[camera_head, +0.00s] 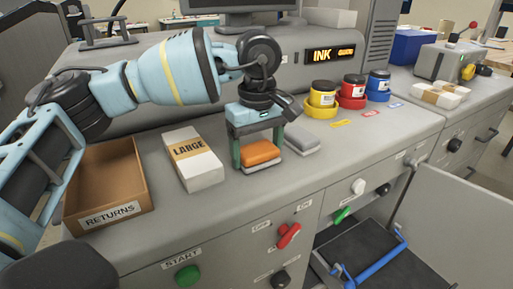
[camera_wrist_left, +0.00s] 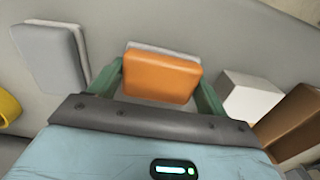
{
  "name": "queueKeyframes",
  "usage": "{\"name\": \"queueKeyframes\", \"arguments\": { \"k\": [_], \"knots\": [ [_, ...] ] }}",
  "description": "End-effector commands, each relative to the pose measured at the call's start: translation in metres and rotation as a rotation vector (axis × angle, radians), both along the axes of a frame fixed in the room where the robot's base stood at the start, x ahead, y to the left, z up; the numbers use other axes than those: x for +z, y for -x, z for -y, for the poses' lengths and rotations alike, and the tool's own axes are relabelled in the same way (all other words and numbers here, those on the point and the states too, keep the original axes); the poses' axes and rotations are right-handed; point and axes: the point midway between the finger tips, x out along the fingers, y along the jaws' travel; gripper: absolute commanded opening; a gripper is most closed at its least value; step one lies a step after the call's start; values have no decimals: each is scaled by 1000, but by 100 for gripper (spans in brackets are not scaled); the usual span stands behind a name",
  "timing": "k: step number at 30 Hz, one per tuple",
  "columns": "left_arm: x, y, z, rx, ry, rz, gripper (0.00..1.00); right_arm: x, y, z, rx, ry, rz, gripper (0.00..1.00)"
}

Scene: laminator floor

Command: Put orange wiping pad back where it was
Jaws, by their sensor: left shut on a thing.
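The orange wiping pad (camera_head: 261,153) is between the fingers of my left gripper (camera_head: 257,150), which is shut on it. The pad also shows in the left wrist view (camera_wrist_left: 161,76), between the green fingers of my left gripper (camera_wrist_left: 162,84). Below the pad is a light grey slab (camera_head: 262,167), which shows as a pale edge behind the pad in the wrist view. I cannot tell whether the pad touches it. A second grey pad or slab (camera_head: 301,139) lies just to the right, with no orange pad on it. My right gripper is not in view.
A white LARGE box (camera_head: 200,172) and a brown RETURNS tray (camera_head: 136,170) stand to the left. Yellow, red (camera_head: 352,90) and blue ink jars stand to the right in coloured dishes. Below the counter, a cabinet door (camera_head: 450,215) hangs open beside a dark tray with a blue handle (camera_head: 380,262).

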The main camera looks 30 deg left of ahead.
Motion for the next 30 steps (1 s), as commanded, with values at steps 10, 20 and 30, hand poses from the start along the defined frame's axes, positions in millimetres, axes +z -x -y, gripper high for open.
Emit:
{"name": "queueKeyframes", "arguments": {
  "k": [10, 20, 30],
  "knots": [
    [-3, 0, 0, 0, 0, 0, 55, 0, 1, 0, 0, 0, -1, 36],
    [-5, 0, 0, 0, 1, 1, 98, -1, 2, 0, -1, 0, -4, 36],
    [4, 0, 0, 0, 0, 2, 98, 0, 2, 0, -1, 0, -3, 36]
  ]
}}
